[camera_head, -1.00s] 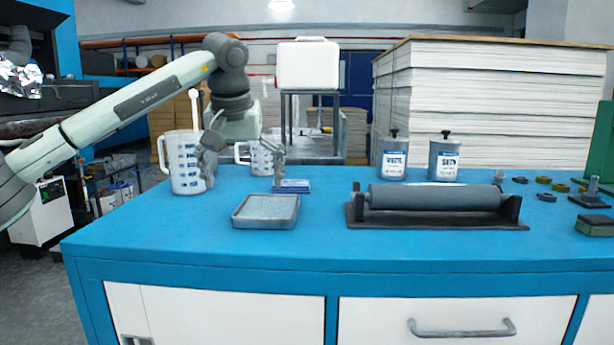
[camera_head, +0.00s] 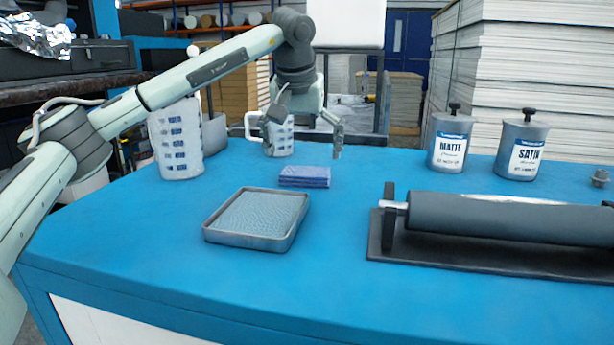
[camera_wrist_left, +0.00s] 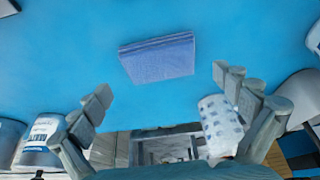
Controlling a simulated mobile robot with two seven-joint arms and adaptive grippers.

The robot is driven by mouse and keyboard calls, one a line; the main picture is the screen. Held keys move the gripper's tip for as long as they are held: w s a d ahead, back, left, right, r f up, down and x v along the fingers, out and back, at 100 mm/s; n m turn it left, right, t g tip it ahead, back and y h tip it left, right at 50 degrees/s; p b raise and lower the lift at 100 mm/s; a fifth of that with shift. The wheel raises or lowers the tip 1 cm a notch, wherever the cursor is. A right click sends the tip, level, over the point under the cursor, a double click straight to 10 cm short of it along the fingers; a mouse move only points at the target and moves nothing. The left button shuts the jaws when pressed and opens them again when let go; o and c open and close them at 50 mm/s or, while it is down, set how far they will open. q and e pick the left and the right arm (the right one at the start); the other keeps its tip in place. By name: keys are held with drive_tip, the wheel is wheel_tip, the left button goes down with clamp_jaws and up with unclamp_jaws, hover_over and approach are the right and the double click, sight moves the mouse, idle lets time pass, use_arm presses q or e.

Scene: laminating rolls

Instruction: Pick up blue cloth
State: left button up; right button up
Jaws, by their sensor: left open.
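The blue cloth (camera_head: 304,176) is a small folded stack lying flat on the blue table, behind the grey tray. In the left wrist view the cloth (camera_wrist_left: 157,58) lies beyond the fingertips, between their lines. My left gripper (camera_head: 303,143) is open and empty, above and behind the cloth, not touching it. Its two spread fingers also show in the left wrist view (camera_wrist_left: 165,85). My right gripper is in neither view.
A grey tray (camera_head: 214,232) lies in front of the cloth. A large measuring jug (camera_head: 177,140) stands left, a smaller one (camera_head: 283,136) behind the gripper. A roller (camera_head: 510,219) on its stand and MATTE (camera_head: 450,140) and SATIN (camera_head: 522,146) cans are on the right.

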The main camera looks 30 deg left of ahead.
sight(306, 170)
use_arm(q)
drive_tip(key=x, duration=0.4)
drive_tip(key=shift+w+f, duration=0.15)
drive_tip(key=shift+f, duration=0.05)
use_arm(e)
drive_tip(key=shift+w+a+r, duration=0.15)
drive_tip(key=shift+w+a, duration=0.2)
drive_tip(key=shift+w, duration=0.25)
use_arm(q)
drive_tip(key=shift+c, duration=0.5)
drive_tip(key=c, duration=0.8)
drive_tip(key=shift+o, duration=0.2)
drive_tip(key=shift+r, duration=0.2)
drive_tip(key=shift+r, duration=0.3)
wheel_tip(306, 170, up, 4)
drive_tip(key=shift+f, duration=0.2)
drive_tip(key=s+a+r, duration=0.6)
drive_tip(key=s+a, duration=0.1)
drive_tip(key=s, duration=0.2)
drive_tip(key=shift+r, duration=0.25)
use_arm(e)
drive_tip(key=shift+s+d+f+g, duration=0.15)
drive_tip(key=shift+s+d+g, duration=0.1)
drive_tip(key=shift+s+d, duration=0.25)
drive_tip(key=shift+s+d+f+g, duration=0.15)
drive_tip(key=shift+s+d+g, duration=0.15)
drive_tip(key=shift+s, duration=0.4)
